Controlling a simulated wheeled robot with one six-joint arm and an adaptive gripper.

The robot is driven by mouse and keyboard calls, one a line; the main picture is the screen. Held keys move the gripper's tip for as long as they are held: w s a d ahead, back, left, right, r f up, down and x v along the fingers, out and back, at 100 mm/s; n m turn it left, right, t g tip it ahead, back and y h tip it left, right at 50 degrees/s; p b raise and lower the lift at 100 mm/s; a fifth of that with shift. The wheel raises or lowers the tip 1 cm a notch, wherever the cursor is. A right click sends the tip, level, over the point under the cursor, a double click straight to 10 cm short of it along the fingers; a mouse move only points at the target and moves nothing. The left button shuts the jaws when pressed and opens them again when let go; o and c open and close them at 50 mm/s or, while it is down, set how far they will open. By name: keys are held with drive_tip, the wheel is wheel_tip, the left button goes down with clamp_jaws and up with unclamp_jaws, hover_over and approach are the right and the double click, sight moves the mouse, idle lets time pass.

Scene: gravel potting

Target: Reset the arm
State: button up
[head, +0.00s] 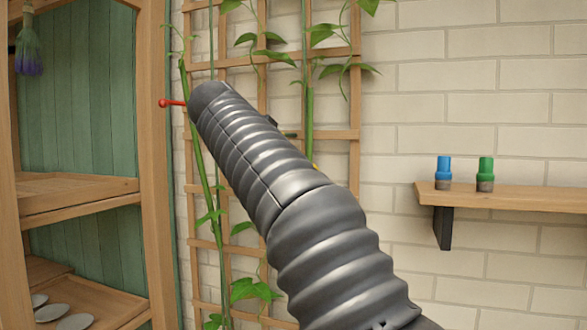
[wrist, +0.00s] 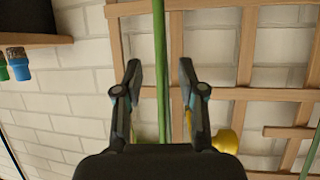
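My gripper (wrist: 159,75) is open in the wrist view, its two dark fingers apart and nothing clasped between them. A green stem (wrist: 160,40) runs through the gap between the fingers in the picture; I cannot tell whether it is between them or behind. My grey ribbed arm reaches up and left across the middle of the head view, in front of the wooden trellis (head: 355,95), and hides most of my gripper there. The trellis also fills the right of the wrist view (wrist: 245,55).
A wall shelf (head: 520,198) at right holds a blue-topped bottle (head: 444,168) and a green-topped one (head: 485,169). An open cabinet (head: 155,200) stands at left, with a red knob (head: 172,103) near my arm. A yellow object (wrist: 225,141) shows beside my gripper.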

drive_tip(key=shift+s+a, duration=0.1)
drive_tip(key=shift+s, duration=0.05)
drive_tip(key=w+a+f+n+g+y, duration=0.1)
drive_tip(key=a+f+n+y, duration=0.15)
drive_tip(key=f+n, duration=0.2)
drive_tip(key=w+a+f+n+y, duration=0.1)
drive_tip(key=a+f+n, duration=0.2)
drive_tip(key=f, duration=0.3)
drive_tip(key=s+d+f+n+g, duration=0.2)
drive_tip(key=s+f, duration=0.2)
drive_tip(key=f, duration=0.4)
drive_tip(key=s+d+f+m+g+y, duration=0.1)
drive_tip(key=s+d+f, duration=0.6)
drive_tip(key=s, duration=0.3)
drive_tip(key=s+d+f+m+y, duration=0.1)
drive_tip(key=s+d+f, duration=0.6)
drive_tip(key=s, duration=0.4)
drive_tip(key=s+d+f+m+g+y, duration=0.1)
drive_tip(key=s+d+f, duration=0.5)
drive_tip(key=s, duration=0.4)
drive_tip(key=shift+s+d+f+g, duration=0.3)
drive_tip(key=shift+s+d+f, duration=0.1)
drive_tip(key=shift+d, duration=0.25)
